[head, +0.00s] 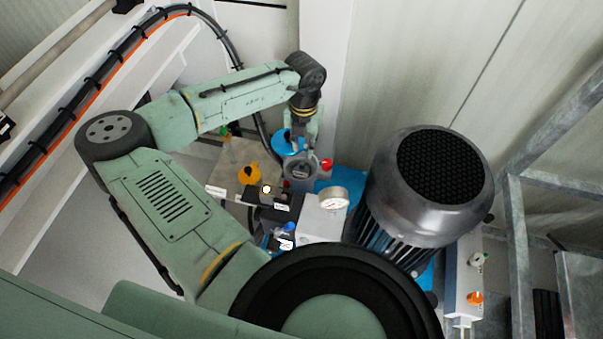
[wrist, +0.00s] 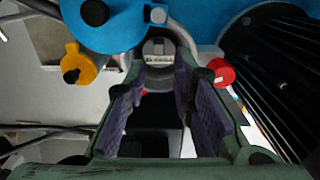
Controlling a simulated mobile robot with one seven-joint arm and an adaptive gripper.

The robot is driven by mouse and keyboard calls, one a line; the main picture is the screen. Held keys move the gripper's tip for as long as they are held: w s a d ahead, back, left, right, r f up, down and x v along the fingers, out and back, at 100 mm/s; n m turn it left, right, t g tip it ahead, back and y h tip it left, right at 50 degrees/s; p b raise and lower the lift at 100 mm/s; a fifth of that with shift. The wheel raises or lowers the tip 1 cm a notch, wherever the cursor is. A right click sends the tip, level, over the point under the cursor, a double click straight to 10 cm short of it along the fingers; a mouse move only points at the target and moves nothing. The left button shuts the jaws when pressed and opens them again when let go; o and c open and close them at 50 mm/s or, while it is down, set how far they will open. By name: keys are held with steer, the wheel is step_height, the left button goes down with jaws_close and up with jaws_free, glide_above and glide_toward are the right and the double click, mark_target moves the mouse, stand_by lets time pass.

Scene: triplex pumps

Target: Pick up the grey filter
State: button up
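The grey filter (wrist: 159,50) shows at the top middle of the wrist view, with a rounded grey top and a pale label-like mark. In the head view a grey round part that looks like the filter (head: 300,170) stands below the arm's end. My gripper (wrist: 160,88) is open, its two purple-padded fingers apart with nothing held between them. The filter lies just beyond the fingertips; whether they touch it I cannot tell. In the head view my gripper (head: 300,140) is small and partly hidden, close above the filter.
A blue part (wrist: 118,22) adjoins the filter at upper left. A yellow-orange knob (wrist: 78,66) is left, a red knob (wrist: 222,72) right. A big dark motor (head: 425,185) and a pressure gauge (head: 334,198) stand close by on the right.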

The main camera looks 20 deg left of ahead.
mark_target(302, 164)
step_height(302, 164, down, 3)
steer(key=shift+r, duration=0.2)
steer(key=f+p, duration=0.1)
steer(key=f, duration=0.1)
steer(key=f+p, duration=0.1)
steer(key=f, duration=0.2)
steer(key=shift+s+a, duration=0.1)
steer(key=shift+s, duration=0.1)
jaws_close()
stand_by(0.4)
